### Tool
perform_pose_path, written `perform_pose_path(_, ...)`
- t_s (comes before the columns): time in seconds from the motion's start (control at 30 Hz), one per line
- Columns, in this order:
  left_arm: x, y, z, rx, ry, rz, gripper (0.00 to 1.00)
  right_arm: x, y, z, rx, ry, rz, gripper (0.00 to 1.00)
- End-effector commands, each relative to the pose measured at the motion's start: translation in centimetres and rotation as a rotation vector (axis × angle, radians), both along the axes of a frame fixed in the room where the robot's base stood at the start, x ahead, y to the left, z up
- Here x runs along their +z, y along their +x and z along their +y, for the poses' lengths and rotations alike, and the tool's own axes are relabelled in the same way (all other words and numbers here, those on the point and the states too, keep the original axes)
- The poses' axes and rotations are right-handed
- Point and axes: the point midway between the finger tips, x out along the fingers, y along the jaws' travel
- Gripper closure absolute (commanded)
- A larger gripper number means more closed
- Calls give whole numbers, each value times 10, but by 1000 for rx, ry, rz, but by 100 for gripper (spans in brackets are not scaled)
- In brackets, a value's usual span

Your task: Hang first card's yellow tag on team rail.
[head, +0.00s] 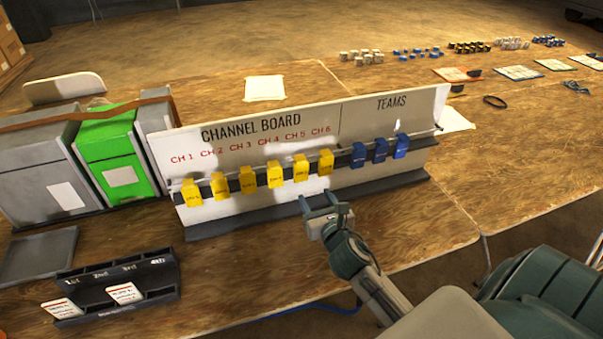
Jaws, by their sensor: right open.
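The channel board (250,131) stands upright on the table. Several yellow tags hang in a row below its CH labels; the rightmost is the CH 6 tag (326,162), with the CH 5 tag (301,168) to its left. Blue tags (380,150) hang on the team rail under TEAMS at the right. My right gripper (325,200) is open and empty, in front of and below the rightmost yellow tags. My left gripper is out of view.
A green box (120,165) between grey boxes stands left of the board. A grey plate (38,257) lies left of the card holder. Small blocks and cards (517,73) lie at the far right.

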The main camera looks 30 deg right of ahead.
Motion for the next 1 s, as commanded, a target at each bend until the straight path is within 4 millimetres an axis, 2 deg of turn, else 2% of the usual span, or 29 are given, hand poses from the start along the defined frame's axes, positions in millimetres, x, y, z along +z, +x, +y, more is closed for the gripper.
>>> perform_pose_path(0.3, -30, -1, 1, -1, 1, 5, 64, -10, 62, -15, -1, 1, -4, 47)
perform_pose_path(0.4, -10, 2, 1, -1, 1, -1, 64, -3, 82, -20, -1, 3, 1, 47)
perform_pose_path(0.53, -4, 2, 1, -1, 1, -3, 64, -6, 103, -25, -1, 3, 1, 47)
perform_pose_path(0.7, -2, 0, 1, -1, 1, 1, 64, -10, 117, -28, -1, 3, 1, 47)
perform_pose_path(1.0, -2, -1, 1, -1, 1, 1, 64, -12, 119, -29, -1, 4, 1, 47)
